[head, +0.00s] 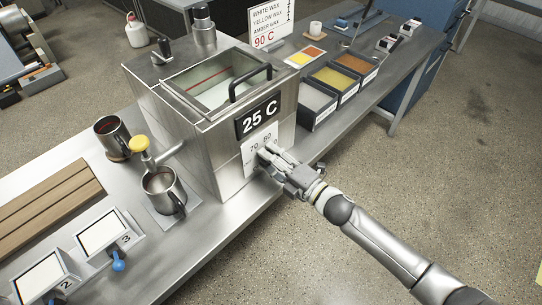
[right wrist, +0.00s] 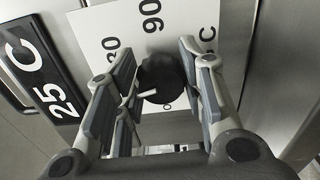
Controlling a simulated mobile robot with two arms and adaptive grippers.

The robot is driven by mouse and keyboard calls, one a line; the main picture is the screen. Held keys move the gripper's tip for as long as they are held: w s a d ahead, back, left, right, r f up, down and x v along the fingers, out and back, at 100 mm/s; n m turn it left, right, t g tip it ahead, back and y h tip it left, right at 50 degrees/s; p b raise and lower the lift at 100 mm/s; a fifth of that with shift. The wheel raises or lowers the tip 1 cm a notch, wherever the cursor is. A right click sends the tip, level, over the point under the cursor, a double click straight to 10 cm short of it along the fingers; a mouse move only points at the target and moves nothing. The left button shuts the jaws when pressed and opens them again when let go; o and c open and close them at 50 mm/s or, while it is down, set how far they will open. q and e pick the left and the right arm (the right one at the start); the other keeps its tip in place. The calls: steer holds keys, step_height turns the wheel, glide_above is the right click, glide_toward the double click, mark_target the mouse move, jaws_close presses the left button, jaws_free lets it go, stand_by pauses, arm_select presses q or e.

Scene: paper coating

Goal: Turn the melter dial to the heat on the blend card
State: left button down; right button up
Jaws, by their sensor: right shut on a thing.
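The melter (head: 205,140) is a steel box with a black display reading 25 C (head: 258,117). Below it is a white dial plate (head: 252,150), with 70 and 80 readable in the head view. My right gripper (head: 268,158) is at this plate. In the right wrist view its fingers are shut on the black dial (right wrist: 165,72), one on each side. The dial's white mark (right wrist: 148,94) points to the lower left of that picture, away from the 90 at the top. The blend card (head: 268,24) behind the melter reads 90 C. My left gripper is not in view.
Wax bins (head: 345,82) stand right of the melter. A steel pitcher (head: 163,190), a mug (head: 112,137) and a yellow-topped spout (head: 139,145) stand to its left. The black lid handle (head: 250,80) is above the display. Open floor lies in front of the bench.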

steer(key=m+p, duration=0.1)
steer(key=m, duration=0.4)
steer(key=shift+m, duration=0.3)
steer(key=m+p, duration=0.1)
steer(key=m, duration=0.4)
steer(key=shift+f, duration=0.15)
steer(key=m, duration=0.4)
steer(key=shift+s+a+f+m, duration=0.1)
steer(key=shift+m, duration=0.3)
steer(key=m, duration=0.5)
steer(key=shift+s, duration=0.1)
steer(key=shift+o, duration=0.2)
steer(key=shift+m, duration=0.3)
steer(key=shift+c, duration=0.2)
steer(key=o, duration=1)
steer(key=shift+o, duration=0.2)
